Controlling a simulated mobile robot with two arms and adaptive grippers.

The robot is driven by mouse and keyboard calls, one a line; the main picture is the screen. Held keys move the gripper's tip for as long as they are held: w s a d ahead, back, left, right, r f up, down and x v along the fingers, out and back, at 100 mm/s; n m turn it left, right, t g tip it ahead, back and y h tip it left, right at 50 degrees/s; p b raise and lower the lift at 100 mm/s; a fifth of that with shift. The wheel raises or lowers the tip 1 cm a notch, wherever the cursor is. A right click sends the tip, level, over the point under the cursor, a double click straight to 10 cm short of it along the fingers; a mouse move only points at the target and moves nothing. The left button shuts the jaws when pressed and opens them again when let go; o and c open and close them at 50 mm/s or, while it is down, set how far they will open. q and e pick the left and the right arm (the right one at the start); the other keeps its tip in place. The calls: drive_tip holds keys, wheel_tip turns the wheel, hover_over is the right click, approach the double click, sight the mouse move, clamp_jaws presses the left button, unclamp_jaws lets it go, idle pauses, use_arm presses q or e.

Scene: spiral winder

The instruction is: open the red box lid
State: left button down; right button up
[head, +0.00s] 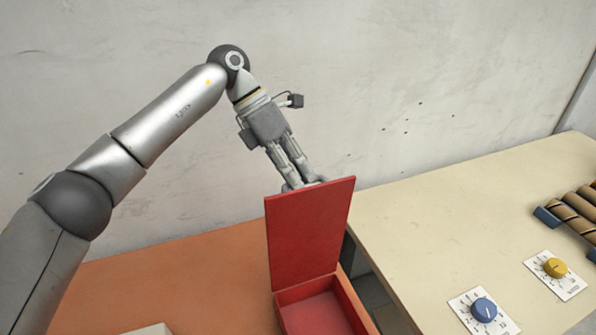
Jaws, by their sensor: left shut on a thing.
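The red box (318,303) stands near the right edge of the orange-brown table, its open inside partly in view. Its red lid (308,235) stands raised, close to upright, at the back of the box. My left gripper (305,184) is at the lid's top edge, pointing down, and is shut on the lid. The fingertips are partly hidden behind the lid. My right gripper is not in view.
A cream table (440,215) stands to the right, across a narrow gap. On it are a blue dial (484,309), a yellow dial (556,268) and a rack of brown rolls (574,212). A pale wall is behind. The orange-brown table (185,275) is mostly clear left of the box.

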use_arm(q)
drive_tip(key=c, duration=1.7)
unclamp_jaws()
drive_tip(key=shift+a+f, duration=0.1)
drive_tip(key=shift+f, duration=0.7)
drive_tip(key=shift+o, duration=1.1)
drive_tip(key=shift+w, duration=0.25)
drive_tip(key=shift+r, duration=0.1)
drive_tip(key=shift+s+r, duration=0.1)
drive_tip(key=v, duration=1.2)
